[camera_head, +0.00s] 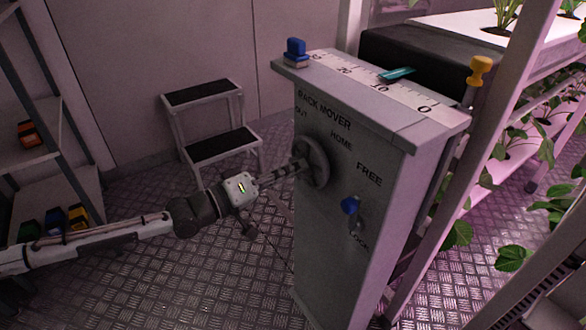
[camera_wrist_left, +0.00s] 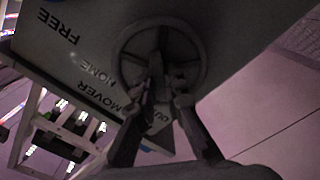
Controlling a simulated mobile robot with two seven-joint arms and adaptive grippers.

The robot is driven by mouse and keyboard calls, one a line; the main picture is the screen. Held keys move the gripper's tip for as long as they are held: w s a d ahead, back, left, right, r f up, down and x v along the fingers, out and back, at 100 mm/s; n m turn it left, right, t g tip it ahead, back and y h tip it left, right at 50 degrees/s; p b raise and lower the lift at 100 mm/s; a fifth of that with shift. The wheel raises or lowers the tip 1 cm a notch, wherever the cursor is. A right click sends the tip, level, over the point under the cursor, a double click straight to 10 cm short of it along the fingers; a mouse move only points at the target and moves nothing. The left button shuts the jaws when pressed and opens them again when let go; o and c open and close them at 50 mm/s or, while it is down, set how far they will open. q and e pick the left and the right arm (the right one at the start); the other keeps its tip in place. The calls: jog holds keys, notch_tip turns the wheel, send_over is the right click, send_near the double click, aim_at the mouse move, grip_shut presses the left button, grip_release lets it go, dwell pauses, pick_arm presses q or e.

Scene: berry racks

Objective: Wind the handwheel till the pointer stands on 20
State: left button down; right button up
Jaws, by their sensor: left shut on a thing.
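The grey handwheel (camera_head: 317,162) is on the near face of the grey rack mover post (camera_head: 335,235). My left gripper (camera_head: 297,168) reaches it from the left and is shut on it. In the left wrist view the fingers (camera_wrist_left: 165,94) are at the spokes near the middle of the handwheel (camera_wrist_left: 203,50); the exact contact is dark and hard to see. The teal pointer (camera_head: 398,74) lies across the far edge of the white scale (camera_head: 362,79) on top of the post, with its tip close to the 10 mark. My right gripper is not in view.
A blue-knobbed lever (camera_head: 351,206) sits below the wheel, its knob up towards FREE. A blue block (camera_head: 296,50) is on the post's far left top. A yellow knob (camera_head: 480,70) stands right. A step stool (camera_head: 222,142) and plant racks are nearby.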

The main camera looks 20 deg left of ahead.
pick_arm(q)
jog(key=shift+n, duration=0.5)
jog(key=c, duration=1.6)
grip_release()
jog(key=shift+s+a, duration=0.1)
jog(key=v, duration=1.1)
jog(key=shift+s+a, duration=0.25)
jog(key=shift+s, duration=0.1)
jog(key=shift+o, duration=0.3)
